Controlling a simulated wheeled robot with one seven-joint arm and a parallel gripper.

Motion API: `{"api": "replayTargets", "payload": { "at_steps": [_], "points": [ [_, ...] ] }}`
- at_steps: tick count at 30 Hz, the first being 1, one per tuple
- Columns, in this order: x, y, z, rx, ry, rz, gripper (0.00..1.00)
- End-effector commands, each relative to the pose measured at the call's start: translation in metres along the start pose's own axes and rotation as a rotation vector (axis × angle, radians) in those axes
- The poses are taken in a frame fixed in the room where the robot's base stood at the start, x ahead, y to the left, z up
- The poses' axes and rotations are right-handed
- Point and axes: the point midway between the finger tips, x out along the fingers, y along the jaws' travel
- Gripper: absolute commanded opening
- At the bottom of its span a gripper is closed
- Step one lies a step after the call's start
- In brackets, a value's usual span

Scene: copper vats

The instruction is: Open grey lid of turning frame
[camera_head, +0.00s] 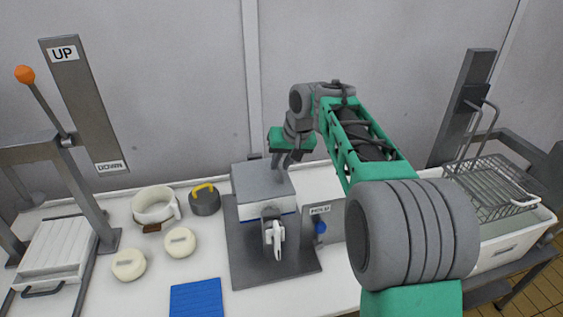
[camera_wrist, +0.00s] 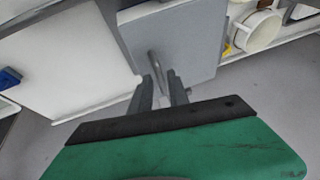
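The turning frame (camera_head: 240,255) stands on the white table in the head view, with its grey lid (camera_head: 262,180) lying flat on top, closed. In the wrist view, the grey lid (camera_wrist: 190,38) carries a small grey bar handle (camera_wrist: 154,62). My gripper (camera_head: 281,163) is at the far right side of the lid in the head view, partly hidden by its own links. In the wrist view, my gripper (camera_wrist: 160,82) has its two fingers apart, with the handle just beyond or between the tips. I cannot tell whether they touch it.
Left of the frame are a white jug (camera_head: 154,207), a dark weight with a yellow handle (camera_head: 205,201), round cheeses (camera_head: 180,243) and a blue mat (camera_head: 197,299). A wire basket (camera_head: 490,185) stands at right. A lever press (camera_head: 80,130) stands at left. The wall is close behind.

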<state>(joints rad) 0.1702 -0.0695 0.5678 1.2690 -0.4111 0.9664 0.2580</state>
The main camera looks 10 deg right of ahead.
Motion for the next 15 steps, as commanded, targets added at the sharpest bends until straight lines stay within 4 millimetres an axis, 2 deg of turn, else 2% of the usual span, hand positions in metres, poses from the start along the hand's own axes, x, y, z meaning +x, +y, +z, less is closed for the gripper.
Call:
{"api": "replayTargets", "payload": {
  "at_steps": [1,7,15],
  "points": [
    [-0.0001,-0.0002,0.0000,0.000,0.000,0.000,0.16],
    [-0.0001,-0.0004,0.0000,-0.001,0.000,0.000,0.00],
    [-0.0002,-0.0005,0.0001,-0.001,0.000,0.000,0.00]
  ]
}}
